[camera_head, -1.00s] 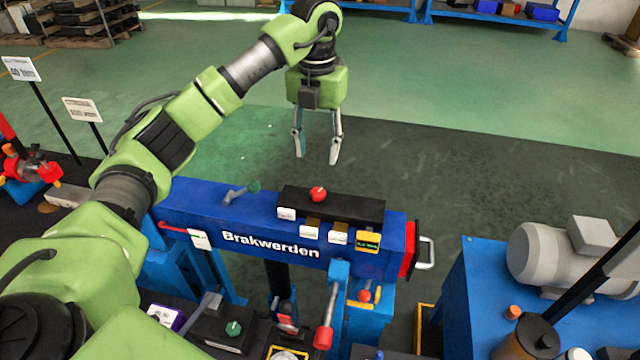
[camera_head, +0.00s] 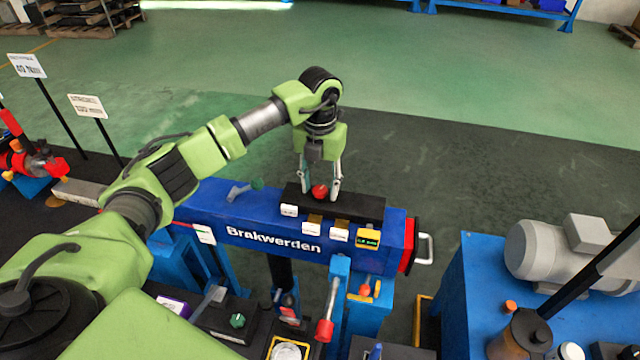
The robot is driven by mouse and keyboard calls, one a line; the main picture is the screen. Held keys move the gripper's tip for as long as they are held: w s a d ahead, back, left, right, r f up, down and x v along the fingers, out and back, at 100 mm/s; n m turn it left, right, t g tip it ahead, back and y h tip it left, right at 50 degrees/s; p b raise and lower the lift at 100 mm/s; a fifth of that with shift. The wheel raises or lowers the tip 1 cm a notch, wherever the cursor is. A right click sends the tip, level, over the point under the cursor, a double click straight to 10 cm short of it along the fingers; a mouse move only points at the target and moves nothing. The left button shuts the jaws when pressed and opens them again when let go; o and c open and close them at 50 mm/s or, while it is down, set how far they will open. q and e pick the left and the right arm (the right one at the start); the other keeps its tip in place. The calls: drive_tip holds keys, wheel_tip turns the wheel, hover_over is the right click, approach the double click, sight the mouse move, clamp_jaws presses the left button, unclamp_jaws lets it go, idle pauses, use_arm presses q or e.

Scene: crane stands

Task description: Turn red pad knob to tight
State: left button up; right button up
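The red knob (camera_head: 320,191) sits on top of a black pad (camera_head: 362,208) on the blue beam marked "Brakwerden" (camera_head: 232,215). White labels (camera_head: 311,229) and a small yellow-framed display (camera_head: 368,238) are along the front side; the display text is too small to read. My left gripper (camera_head: 320,193) points down over the pad, with one finger on each side of the red knob. The fingers are spread, and a gap seems to show between them and the knob. I cannot tell whether the fingertips touch the pad. My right gripper is out of view.
A grey-green lever (camera_head: 240,190) stands on the beam left of the pad. A white pull handle (camera_head: 425,248) sticks out at the beam's right end. A grey motor (camera_head: 545,253) stands right.

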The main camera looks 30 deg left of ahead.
use_arm(q)
drive_tip(key=c, duration=1)
drive_tip(key=shift+c, duration=0.2)
